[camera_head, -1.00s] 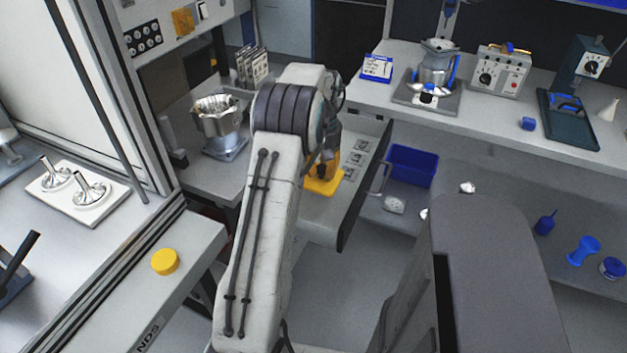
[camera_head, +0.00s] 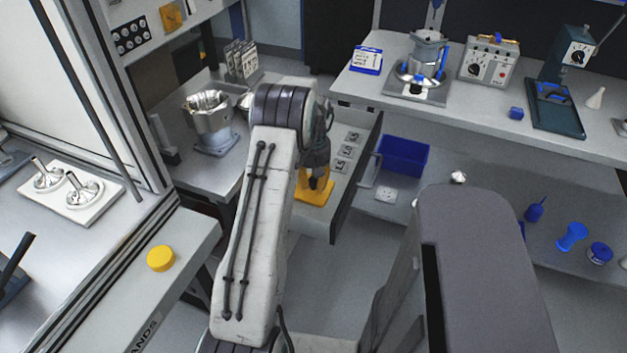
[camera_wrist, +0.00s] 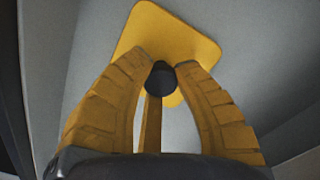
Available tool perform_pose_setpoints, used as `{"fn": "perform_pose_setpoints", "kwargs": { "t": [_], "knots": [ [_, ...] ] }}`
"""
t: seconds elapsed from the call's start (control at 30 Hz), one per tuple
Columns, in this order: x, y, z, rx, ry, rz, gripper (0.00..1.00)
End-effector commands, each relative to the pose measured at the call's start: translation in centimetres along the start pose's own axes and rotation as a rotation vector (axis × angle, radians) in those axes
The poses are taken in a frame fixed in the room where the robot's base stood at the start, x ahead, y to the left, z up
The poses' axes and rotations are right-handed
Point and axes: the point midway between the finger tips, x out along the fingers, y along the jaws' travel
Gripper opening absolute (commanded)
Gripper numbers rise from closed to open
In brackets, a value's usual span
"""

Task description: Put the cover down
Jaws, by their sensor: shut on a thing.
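The cover is a flat yellow plate with rounded corners (camera_head: 315,196) and a black knob, which shows in the wrist view (camera_wrist: 160,80). My gripper (camera_head: 316,178) has yellow fingers, and in the wrist view its fingertips (camera_wrist: 167,64) are closed around the black knob. The plate extends beyond the fingertips, and my fingers hide part of it. In the head view the cover is over the near part of an open grey drawer (camera_head: 330,222). I cannot tell whether it touches the drawer floor.
Several marked squares (camera_head: 347,152) line the drawer's right side. A metal housing (camera_head: 208,112) stands left of my arm. A blue bin (camera_head: 403,156) is right of the drawer. A yellow round cap (camera_head: 161,258) lies on the left bench.

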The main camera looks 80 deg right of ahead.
Motion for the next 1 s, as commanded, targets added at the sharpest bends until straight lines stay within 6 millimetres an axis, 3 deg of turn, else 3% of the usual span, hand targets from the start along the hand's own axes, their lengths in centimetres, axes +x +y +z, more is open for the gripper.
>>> {"fn": "perform_pose_setpoints", "kwargs": {
  "t": [0.13,0.17,0.37,0.73,1.0],
  "knots": [
    [0.2,0.0,0.0,0.0,0.0,0.0,0.0],
    [0.2,0.0,0.0,0.0,0.0,0.0,0.29],
    [0.1,0.0,0.0,0.0,0.0,0.0,0.47],
    [-0.4,0.0,0.0,0.0,0.001,0.001,0.47],
    [-3.8,0.1,-0.2,0.0,0.006,0.004,0.47]
  ]
}}
